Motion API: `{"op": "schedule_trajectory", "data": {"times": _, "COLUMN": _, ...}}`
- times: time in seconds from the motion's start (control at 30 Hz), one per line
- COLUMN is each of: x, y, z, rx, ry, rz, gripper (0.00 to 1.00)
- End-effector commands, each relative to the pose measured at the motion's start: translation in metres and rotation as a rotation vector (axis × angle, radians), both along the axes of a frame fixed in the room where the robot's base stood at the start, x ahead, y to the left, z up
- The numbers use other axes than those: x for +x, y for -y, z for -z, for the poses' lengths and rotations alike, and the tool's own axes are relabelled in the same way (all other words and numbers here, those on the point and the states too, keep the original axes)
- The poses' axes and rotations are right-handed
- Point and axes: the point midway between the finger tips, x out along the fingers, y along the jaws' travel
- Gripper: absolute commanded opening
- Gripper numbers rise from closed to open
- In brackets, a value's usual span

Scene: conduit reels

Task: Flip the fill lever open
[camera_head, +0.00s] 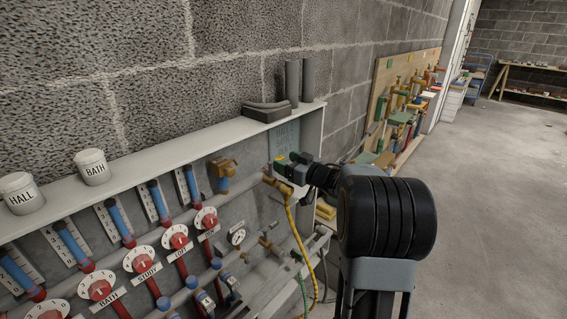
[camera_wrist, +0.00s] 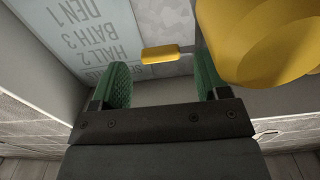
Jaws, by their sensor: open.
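A small yellow lever (camera_wrist: 160,53), which looks like the fill lever, lies across the gap between my green fingertips in the wrist view. My gripper (camera_wrist: 160,70) is open around it, with clear space on both sides and no visible contact. A large yellow rounded part (camera_wrist: 262,38) sits close by the right finger. In the head view, my gripper (camera_head: 290,163) is at the right end of the manifold cabinet, by the brass fitting (camera_head: 277,184) where the yellow hose (camera_head: 291,218) hangs. The lever is too small to make out clearly there.
The grey cabinet (camera_head: 170,151) holds several blue-and-red gauges and red dials. White tins marked HALL (camera_head: 19,194) and BATH (camera_head: 92,167) and dark pieces (camera_head: 266,112) stand on its top. A lettered sign (camera_wrist: 100,40) is behind my fingers. Open floor (camera_head: 480,180) lies right.

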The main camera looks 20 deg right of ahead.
Motion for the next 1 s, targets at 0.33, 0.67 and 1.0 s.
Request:
{"op": "schedule_trajectory", "data": {"times": 0.33, "x": 0.016, "y": -0.008, "z": 0.0, "rx": 0.0, "ry": 0.0, "rz": -0.001, "gripper": 0.69}}
{"op": "schedule_trajectory", "data": {"times": 0.67, "x": 0.015, "y": -0.007, "z": 0.0, "rx": 0.0, "ry": 0.0, "rz": 0.0, "gripper": 0.58}}
{"op": "schedule_trajectory", "data": {"times": 1.0, "x": 0.015, "y": -0.007, "z": 0.0, "rx": 0.0, "ry": 0.0, "rz": 0.0, "gripper": 0.26}}
